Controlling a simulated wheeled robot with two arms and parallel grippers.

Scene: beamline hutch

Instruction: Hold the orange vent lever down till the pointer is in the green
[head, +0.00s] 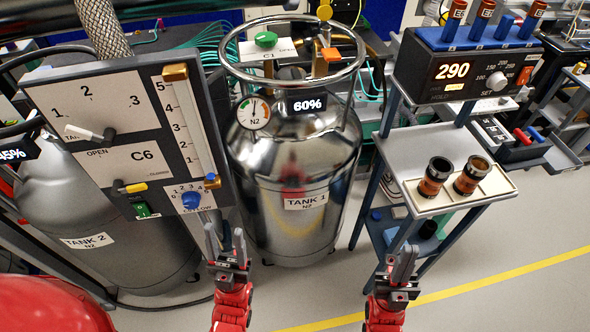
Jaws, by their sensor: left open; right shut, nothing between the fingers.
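The orange vent lever (331,54) sits on top of the silver tank labelled TANK 1 N2 (292,160), inside the tank's ring handle. A round white gauge (254,112) marked N2 is on the tank's upper left; its pointer stands roughly upright, and the coloured marks are too small to read surely. My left gripper (226,240) is open and empty, in front of the tank's lower left, well below the lever. My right gripper (404,262) is shut and empty, in front of the blue cart, also far from the lever. Neither touches the lever.
A green knob (266,40) is left of the lever; a 60% display (307,104) is below. The C6 panel (140,150) stands close on the left. The blue cart (440,160) at right carries two amber-and-black cylinders and a heater reading 290. Floor between tank and cart is clear.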

